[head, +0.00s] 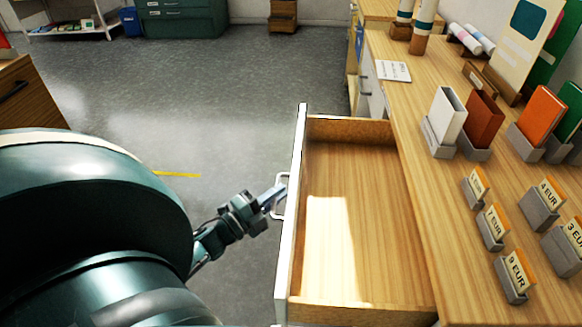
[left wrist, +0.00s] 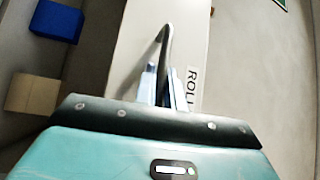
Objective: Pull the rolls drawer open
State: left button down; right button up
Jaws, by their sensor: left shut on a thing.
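The rolls drawer (head: 355,220) stands pulled out of the wooden counter, and its inside shows bare wood with no objects in it. Its white front (head: 292,220) faces left in the head view. My left gripper (head: 278,192) is shut on the metal drawer handle (head: 281,206) at the middle of that front. My right gripper is not in view.
The counter top (head: 440,200) on the right holds price cards (head: 515,270), boxes in stands (head: 445,115) and rolls (head: 420,30). A wooden cabinet (head: 30,95) stands at the left. The grey floor (head: 220,110) left of the drawer is clear.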

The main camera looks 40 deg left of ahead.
pick_arm(q)
jog(key=shift+s+a, duration=0.1)
jog(key=c, duration=1.5)
grip_release()
jog(key=b+v, duration=0.1)
jog(key=v, duration=1.2)
jog(key=shift+s, duration=0.1)
